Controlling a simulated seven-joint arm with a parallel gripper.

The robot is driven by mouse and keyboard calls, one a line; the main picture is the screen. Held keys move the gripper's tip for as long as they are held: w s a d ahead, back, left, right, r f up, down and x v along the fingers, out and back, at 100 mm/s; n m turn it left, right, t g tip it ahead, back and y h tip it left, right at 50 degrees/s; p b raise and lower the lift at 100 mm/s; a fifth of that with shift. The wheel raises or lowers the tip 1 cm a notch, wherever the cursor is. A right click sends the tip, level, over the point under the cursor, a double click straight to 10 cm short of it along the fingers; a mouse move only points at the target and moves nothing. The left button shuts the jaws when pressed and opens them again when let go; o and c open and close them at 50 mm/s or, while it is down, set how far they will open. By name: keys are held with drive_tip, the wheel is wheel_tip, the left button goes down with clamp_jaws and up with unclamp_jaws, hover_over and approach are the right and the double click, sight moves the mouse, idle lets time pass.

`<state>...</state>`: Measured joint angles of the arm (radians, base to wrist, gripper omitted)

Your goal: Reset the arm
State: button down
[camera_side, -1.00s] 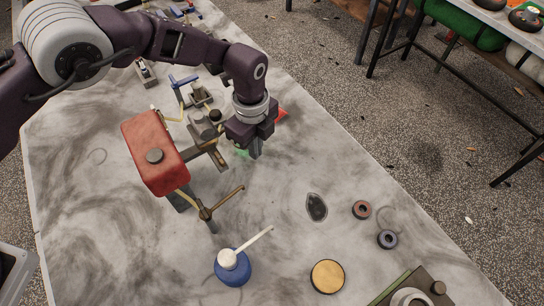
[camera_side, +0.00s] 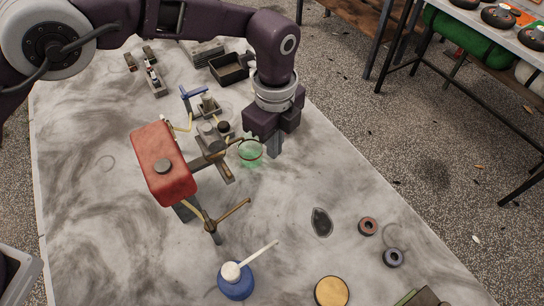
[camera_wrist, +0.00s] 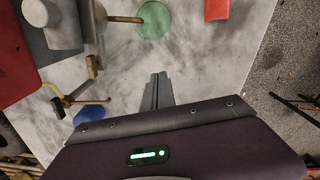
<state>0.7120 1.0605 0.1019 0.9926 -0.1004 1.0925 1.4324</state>
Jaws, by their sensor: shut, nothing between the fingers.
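My gripper (camera_side: 274,148) is shut and empty, pointing down above the grey-marked table (camera_side: 270,210). In the wrist view its fingertips (camera_wrist: 157,80) are together with nothing between them. The compressor cart, with its red tank (camera_side: 163,162) and brass pipes, stands to the left of my gripper. A clear greenish round dish (camera_side: 250,150) lies just left of my gripper in the side view. It also shows near the top of the wrist view (camera_wrist: 154,20).
A blue bottle with a white spout (camera_side: 236,281) stands at the front. A round tan-topped disc (camera_side: 331,292), two rings (camera_side: 368,226) and a dark oval piece (camera_side: 321,222) lie to the right. A black tray (camera_side: 229,68) is at the back. A red piece (camera_wrist: 217,9) lies near the table edge.

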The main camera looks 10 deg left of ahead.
drive_tip(key=s+a+r+n+t+h, duration=0.1)
drive_tip(key=a+r+n, duration=0.4)
drive_tip(key=a+r, duration=0.4)
drive_tip(key=s+a+r+n+t, duration=0.1)
drive_tip(key=a+r+n, duration=0.3)
drive_tip(key=a+r, duration=0.55)
drive_tip(key=s+a+r+n+t, duration=0.2)
drive_tip(key=s+a+r+n, duration=0.45)
drive_tip(key=s, duration=0.25)
drive_tip(key=s+a+f+n, duration=0.1)
drive_tip(key=s+a+n, duration=0.2)
drive_tip(key=s, duration=0.3)
drive_tip(key=s+a+f+n+t+y, duration=0.1)
drive_tip(key=s+a+n, duration=0.3)
drive_tip(key=s, duration=0.3)
drive_tip(key=shift+s+a+f+n+t, duration=0.2)
drive_tip(key=shift+s+f+n+t, duration=0.1)
drive_tip(key=shift+f+n, duration=0.15)
